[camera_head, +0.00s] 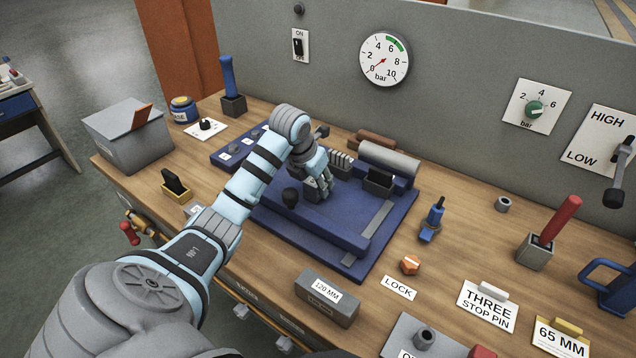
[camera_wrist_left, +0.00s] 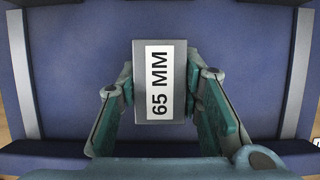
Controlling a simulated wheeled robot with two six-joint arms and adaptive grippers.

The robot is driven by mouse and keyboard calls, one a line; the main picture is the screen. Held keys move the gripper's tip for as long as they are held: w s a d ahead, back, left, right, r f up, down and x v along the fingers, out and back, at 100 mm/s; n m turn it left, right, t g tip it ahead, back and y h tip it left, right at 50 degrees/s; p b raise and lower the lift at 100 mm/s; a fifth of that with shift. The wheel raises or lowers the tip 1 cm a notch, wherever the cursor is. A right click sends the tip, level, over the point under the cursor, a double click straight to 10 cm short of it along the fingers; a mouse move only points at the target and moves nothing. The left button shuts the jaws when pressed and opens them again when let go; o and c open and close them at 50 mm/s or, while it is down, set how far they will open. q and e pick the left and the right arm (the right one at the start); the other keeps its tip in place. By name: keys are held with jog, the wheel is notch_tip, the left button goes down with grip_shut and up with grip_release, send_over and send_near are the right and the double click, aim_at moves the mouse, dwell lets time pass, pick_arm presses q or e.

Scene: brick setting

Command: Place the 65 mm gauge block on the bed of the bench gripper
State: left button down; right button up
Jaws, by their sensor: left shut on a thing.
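The 65 mm gauge block (camera_wrist_left: 140,60) is a grey block with a white "65 MM" label, in the middle of the left wrist view. My left gripper (camera_wrist_left: 166,92) is shut on its two sides; in the head view the gripper (camera_head: 318,188) largely hides the block. The bench gripper is a blue fixture with a grey cylinder (camera_head: 388,158) at its back. Its blue bed (camera_head: 372,205) lies below my left gripper and fills the left wrist view behind the block. I cannot tell whether the block touches the bed. My right gripper is not in view.
A grey 120 mm block (camera_head: 327,297) stands in front of the fixture. A blue-handled tool (camera_head: 432,220) and an orange knob (camera_head: 410,265) stand to its right. A yellow "65 MM" tag holder (camera_head: 560,343) is at the lower right. A grey panel (camera_head: 450,70) closes off the back.

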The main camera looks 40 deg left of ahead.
pick_arm(q)
jog(key=shift+w+f, duration=0.15)
jog(key=shift+f, duration=0.05)
jog(key=c, duration=1.1)
grip_release()
jog(key=shift+r, duration=0.4)
jog(key=p+v, duration=0.2)
jog(key=v, duration=0.9)
jog(key=shift+s+r, duration=0.2)
jog(key=shift+s, duration=0.05)
